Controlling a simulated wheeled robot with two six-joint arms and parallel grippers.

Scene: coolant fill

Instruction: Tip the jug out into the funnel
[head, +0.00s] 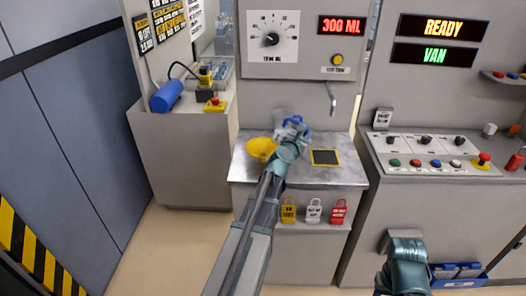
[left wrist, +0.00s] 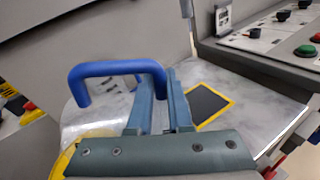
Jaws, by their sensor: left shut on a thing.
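My left gripper (head: 290,140) is shut on the blue handle (head: 297,121) of the clear jug (head: 281,114) above the steel counter. In the left wrist view its fingers (left wrist: 165,105) close on one end of the blue handle (left wrist: 117,68). The jug's clear body is faint, so its tilt and contents cannot be told. The yellow funnel (head: 260,148) is just left of the gripper, close to the jug. Part of its yellow rim (left wrist: 92,138) shows at lower left in the wrist view. My right arm is at the lower right; its fingers cannot be made out.
The steel counter (head: 300,176) bears a dark, yellow-edged pad (head: 326,157) right of the gripper. A spout (head: 331,98) hangs above it. A display (head: 341,26) reads 300 ML beside a dial (head: 271,39). A button console (head: 435,163) stands at right, a grey cabinet (head: 180,150) at left.

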